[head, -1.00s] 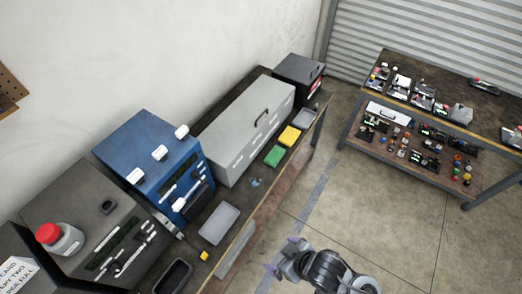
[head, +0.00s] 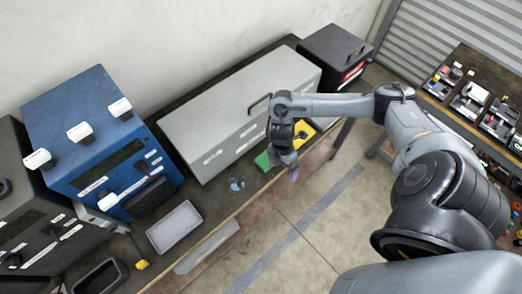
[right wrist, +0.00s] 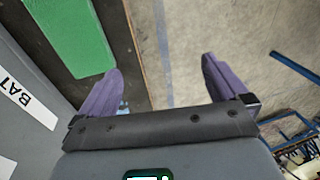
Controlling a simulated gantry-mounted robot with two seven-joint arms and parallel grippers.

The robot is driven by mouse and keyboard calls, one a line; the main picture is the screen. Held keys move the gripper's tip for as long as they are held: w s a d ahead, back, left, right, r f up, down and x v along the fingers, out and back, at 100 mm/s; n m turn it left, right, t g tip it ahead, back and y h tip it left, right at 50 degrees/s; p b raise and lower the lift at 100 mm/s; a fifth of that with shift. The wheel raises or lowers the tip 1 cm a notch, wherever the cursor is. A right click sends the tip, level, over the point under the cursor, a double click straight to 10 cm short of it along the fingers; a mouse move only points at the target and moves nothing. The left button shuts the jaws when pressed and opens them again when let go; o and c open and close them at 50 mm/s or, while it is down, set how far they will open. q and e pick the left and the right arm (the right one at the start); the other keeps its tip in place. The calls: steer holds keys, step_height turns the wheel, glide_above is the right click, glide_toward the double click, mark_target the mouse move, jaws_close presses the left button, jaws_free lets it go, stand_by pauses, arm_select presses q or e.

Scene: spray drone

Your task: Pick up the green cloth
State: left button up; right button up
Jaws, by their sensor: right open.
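The green cloth (head: 263,160) lies flat on the dark workbench (head: 212,197) in front of the long grey box. In the head view my right gripper partly hides it. In the right wrist view the cloth (right wrist: 82,38) is a green rectangle at the upper left, beyond the tip of the left-hand finger. My right gripper (head: 284,166) is above the bench's front edge, beside the cloth. In the right wrist view its purple fingers (right wrist: 160,86) are spread wide with nothing between them. My left gripper is not in view.
A yellow cloth (head: 321,123) lies beyond the green one, partly behind my arm. The grey box (head: 235,110) stands behind the cloths. Small blue items (head: 237,184) and a grey tray (head: 174,227) are nearer on the bench. Open floor (head: 320,225) lies in front.

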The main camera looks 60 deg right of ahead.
mark_target(262, 160)
steer(key=w+d+b, duration=0.1)
steer(key=w+d, duration=0.1)
steer(key=w+d+f+t+b, duration=0.1)
steer(key=w+d+b, duration=0.1)
steer(key=w, duration=0.1)
steer(key=w+d+f+t+h+b, duration=0.1)
steer(key=w+d, duration=0.1)
steer(key=shift+w+b, duration=0.3)
steer(key=shift+w, duration=0.1)
steer(key=shift+f, duration=0.85)
steer(key=shift+w+f+b, duration=0.15)
steer(key=shift+f+b, duration=0.25)
steer(key=shift+f, duration=1.65)
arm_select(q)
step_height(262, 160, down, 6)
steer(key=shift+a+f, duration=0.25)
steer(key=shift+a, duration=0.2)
arm_select(e)
steer(key=shift+a, duration=0.1)
steer(key=shift+c, duration=0.3)
steer(key=c, duration=1)
